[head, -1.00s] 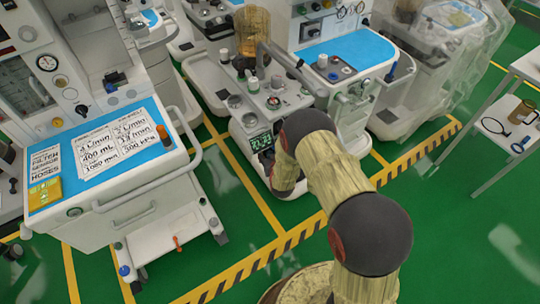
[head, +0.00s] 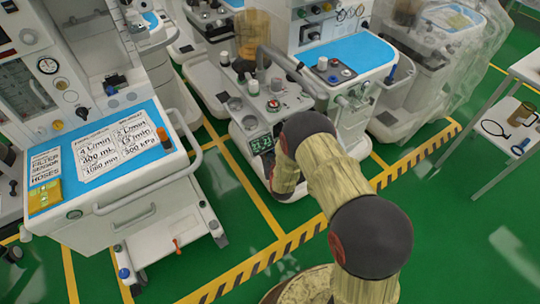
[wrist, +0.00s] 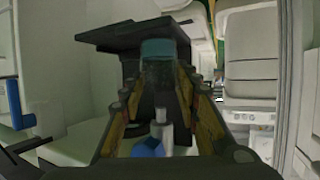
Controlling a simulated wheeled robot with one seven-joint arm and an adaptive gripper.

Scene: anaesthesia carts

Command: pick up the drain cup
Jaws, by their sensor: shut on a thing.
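In the wrist view, my gripper (wrist: 161,88) has its two fingers on either side of a small translucent cup with a teal upper band, which I take as the drain cup (wrist: 160,50). The fingers are closed on the cup's sides. A dark bracket or block stands just behind and above the cup; I cannot tell whether they touch.
A cart with a blue top and printed sheets (head: 100,150) is at the left. Green floor is open in front.

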